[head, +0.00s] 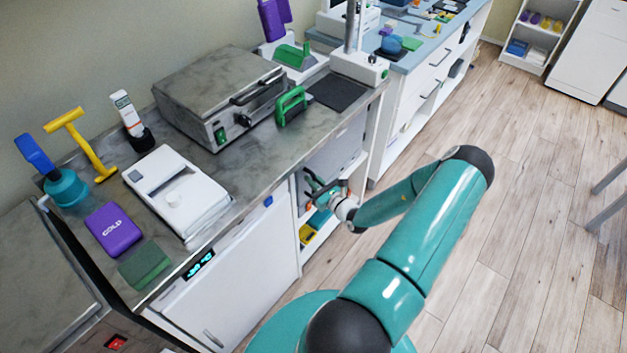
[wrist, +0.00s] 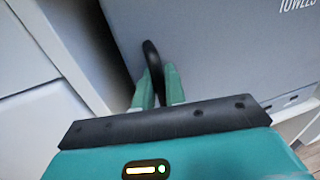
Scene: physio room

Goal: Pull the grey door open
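The grey door (wrist: 225,50) fills much of the wrist view, with the letters "TOWELS" at its upper right. A black curved handle (wrist: 152,52) stands out from its left part. My gripper (wrist: 160,88) has one teal finger on each side of the handle, and both appear to touch it. In the head view my gripper (head: 322,192) is low at the counter's front, right of the white appliance. The grey door (head: 335,156) shows there only in part, behind my arm. I cannot tell whether the door is fully shut or slightly ajar.
A white under-counter appliance (head: 238,285) stands left of the door. Below the door is an open shelf with yellow and blue items (head: 310,232). The stone-like counter (head: 265,160) above holds several devices. Wooden floor (head: 545,170) to the right is clear.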

